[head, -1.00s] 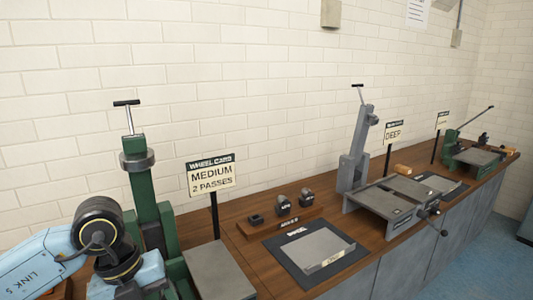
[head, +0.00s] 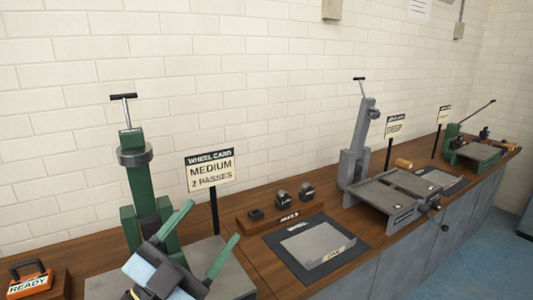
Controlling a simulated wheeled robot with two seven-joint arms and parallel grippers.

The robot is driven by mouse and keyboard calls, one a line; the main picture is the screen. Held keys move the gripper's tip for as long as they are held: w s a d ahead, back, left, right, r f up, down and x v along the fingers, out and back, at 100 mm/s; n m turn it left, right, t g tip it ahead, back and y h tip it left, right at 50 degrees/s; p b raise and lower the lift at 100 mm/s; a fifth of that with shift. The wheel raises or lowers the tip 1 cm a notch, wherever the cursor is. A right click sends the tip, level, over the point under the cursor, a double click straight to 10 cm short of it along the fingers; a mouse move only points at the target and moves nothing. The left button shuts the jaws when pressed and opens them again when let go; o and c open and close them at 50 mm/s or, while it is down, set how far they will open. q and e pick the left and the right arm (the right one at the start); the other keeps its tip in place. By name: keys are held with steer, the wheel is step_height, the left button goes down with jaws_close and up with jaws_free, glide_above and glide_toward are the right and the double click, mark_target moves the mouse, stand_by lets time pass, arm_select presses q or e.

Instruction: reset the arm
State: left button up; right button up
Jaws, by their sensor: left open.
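My left gripper (head: 215,220) is in the lower left of the head view. Its two green fingers are spread apart with nothing between them, pointing up and to the right. Its dark and light blue body hides part of the nearest green machine (head: 140,188). That machine has an upright green column, a dark collar and a T-shaped handle (head: 123,97) on top. I cannot tell whether the gripper touches it. My right gripper is not in view.
A sign (head: 210,171) reads "WHEEL CARD MEDIUM 2 PASSES". An orange "READY" block (head: 28,283) sits at the far left. A dark mat (head: 282,251) bears a grey plate (head: 318,245). A grey machine (head: 357,150) and another green machine (head: 475,150) stand farther along the bench.

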arm_select(q)
steer(key=s+a+f+n+g+y, duration=0.2)
steer(key=a+f+n+g+y, duration=0.1)
steer(key=a+f+n+y, duration=0.55)
steer(key=s+a+f+n+g+y, duration=0.25)
steer(key=a+f+n+y, duration=0.35)
steer(key=f, duration=0.6)
steer(key=s+d+f+m+g, duration=0.2)
steer(key=s+f+g, duration=0.8)
steer(key=s+f, duration=0.45)
steer(key=s+f+g, duration=0.1)
steer(key=s+f, duration=0.2)
steer(key=f, duration=1.9)
steer(key=s+a+f+g, duration=0.1)
steer(key=s+a+f, duration=0.2)
steer(key=s+f, duration=1.2)
steer(key=shift+s, duration=0.8)
